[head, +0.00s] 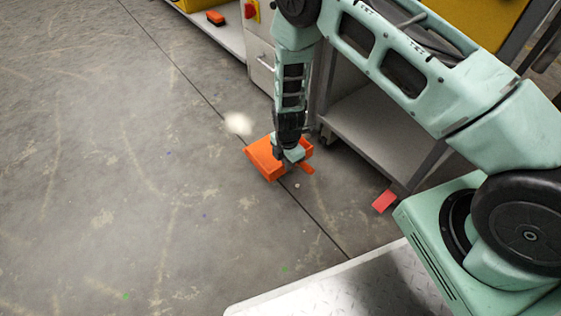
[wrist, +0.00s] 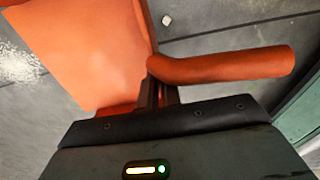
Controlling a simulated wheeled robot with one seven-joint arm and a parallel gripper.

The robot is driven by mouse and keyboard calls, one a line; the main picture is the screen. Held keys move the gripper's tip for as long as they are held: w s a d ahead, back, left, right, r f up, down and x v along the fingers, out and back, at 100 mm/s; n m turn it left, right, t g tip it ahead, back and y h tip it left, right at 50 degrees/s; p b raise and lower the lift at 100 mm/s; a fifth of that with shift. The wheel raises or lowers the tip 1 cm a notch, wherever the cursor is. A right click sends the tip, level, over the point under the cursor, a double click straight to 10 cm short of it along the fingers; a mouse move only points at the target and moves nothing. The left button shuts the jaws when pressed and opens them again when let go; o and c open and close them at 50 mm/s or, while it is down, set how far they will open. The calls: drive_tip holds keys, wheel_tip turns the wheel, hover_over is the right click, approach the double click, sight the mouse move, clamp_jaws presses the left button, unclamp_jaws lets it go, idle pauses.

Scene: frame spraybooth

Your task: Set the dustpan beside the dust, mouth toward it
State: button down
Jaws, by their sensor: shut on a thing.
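The orange dustpan (head: 262,159) is at floor level in the head view, just below and right of a pale dust patch (head: 238,123). Its broad pan side lies toward the left and its handle (head: 305,168) points to the lower right. My gripper (head: 289,157) comes down from above and is shut on the dustpan. In the wrist view the pan (wrist: 85,50) fills the upper left and the handle (wrist: 225,66) runs right from my fingers (wrist: 157,92). The dust (wrist: 15,60) shows at the left edge there, beside the pan. I cannot tell whether the pan touches the floor.
A grey wheeled cart (head: 375,125) stands right of the dustpan. A red block-like thing (head: 383,201) lies on the floor near it. A cabinet (head: 262,65) stands behind. An orange thing (head: 215,18) sits on a low ledge. The floor at left is mostly clear.

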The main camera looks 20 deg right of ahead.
drive_tip(key=f+b, duration=0.1)
drive_tip(key=f, duration=0.2)
drive_tip(key=f+b, duration=0.2)
drive_tip(key=f, duration=0.1)
drive_tip(key=shift+w+d+f+b, duration=0.1)
drive_tip(key=shift+w+f+b, duration=0.1)
drive_tip(key=shift+b, duration=0.1)
wheel_tip(320, 180, down, 4)
drive_tip(key=shift+r+b, duration=0.1)
drive_tip(key=shift+b, duration=1.15)
drive_tip(key=shift+r, duration=0.1)
drive_tip(key=c, duration=2)
unclamp_jaws()
drive_tip(key=o, duration=0.4)
